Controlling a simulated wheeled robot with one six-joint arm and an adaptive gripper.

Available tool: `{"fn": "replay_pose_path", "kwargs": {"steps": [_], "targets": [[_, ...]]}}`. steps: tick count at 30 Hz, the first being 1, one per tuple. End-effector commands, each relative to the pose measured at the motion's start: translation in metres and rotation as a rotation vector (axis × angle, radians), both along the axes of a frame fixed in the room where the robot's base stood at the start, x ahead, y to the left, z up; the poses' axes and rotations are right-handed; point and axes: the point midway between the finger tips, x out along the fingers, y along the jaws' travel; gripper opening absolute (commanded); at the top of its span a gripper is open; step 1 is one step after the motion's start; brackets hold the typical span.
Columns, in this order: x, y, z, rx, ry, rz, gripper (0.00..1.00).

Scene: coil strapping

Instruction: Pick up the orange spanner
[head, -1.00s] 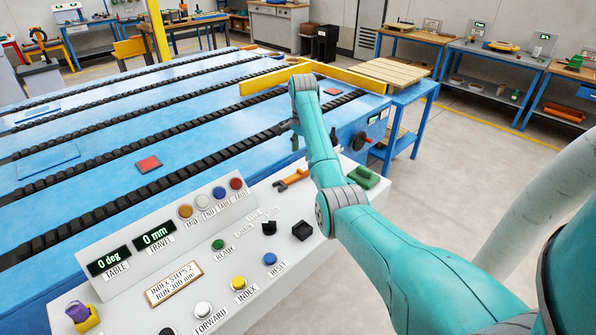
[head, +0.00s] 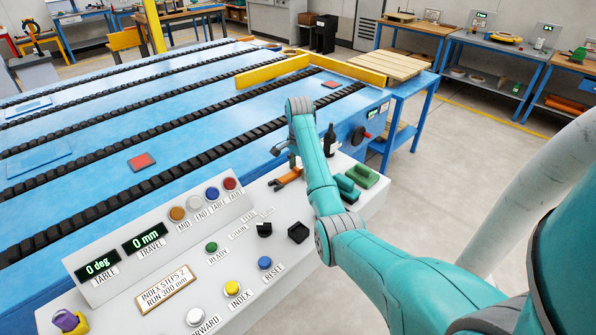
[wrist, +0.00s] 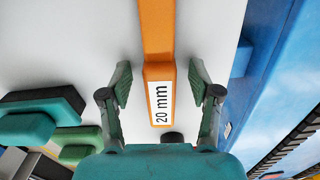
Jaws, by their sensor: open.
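The orange spanner (head: 287,178) lies on the light grey console top, just left of my arm in the head view; part of it is hidden behind the arm. In the wrist view the spanner (wrist: 156,40) runs up the picture, with a white "20 mm" label on its near end. My gripper (wrist: 159,78) is open and empty. Its two fingers are on either side of the spanner, with a gap on each side. I cannot tell the height of the fingertips above the console.
Green blocks (head: 363,176) lie on the console right of my arm, and show left of the fingers in the wrist view (wrist: 78,140). Console buttons and black switches (head: 298,232) are nearer. The blue conveyor table (head: 200,110) with a yellow rail (head: 272,73) lies beyond.

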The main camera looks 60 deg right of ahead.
Motion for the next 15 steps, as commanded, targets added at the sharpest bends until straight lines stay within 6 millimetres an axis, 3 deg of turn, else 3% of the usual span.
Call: {"fn": "replay_pose_path", "kwargs": {"steps": [3, 4, 11, 15], "targets": [[0.0001, 0.0, 0.0002, 0.0, 0.0, 0.0, 0.62], [0.0001, 0.0, 0.0002, 0.0, 0.0, 0.0, 0.57], [0.0001, 0.0, 0.0002, 0.0, 0.0, 0.0, 0.0], [0.0001, -0.0001, 0.0002, 0.0, 0.0, 0.0, 0.0]]}}
